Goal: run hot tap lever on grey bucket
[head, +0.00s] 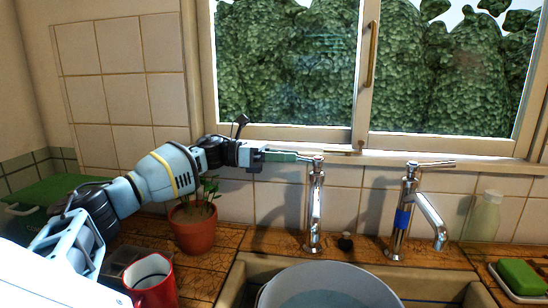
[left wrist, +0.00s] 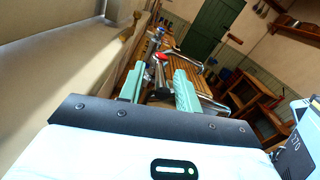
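The hot tap (head: 315,205) is the chrome tap at the left of the sink. Its red-marked top (left wrist: 160,57) shows between my left gripper's fingers in the left wrist view. My left gripper (head: 303,157) reaches in from the left at the height of the tap's top. Its green fingers are apart in the left wrist view (left wrist: 159,72), with metal that looks like the lever between them; contact cannot be told. The grey bucket (head: 330,292) is in the sink below the tap, cut off by the lower edge. No water stream is visible. My right gripper is out of view.
A second chrome tap (head: 397,235) with a blue band stands to the right. A potted plant (head: 194,232) and a red mug (head: 152,285) stand under my left arm. A bottle (head: 484,217) and green soap (head: 522,277) are at the right. The window sill is behind.

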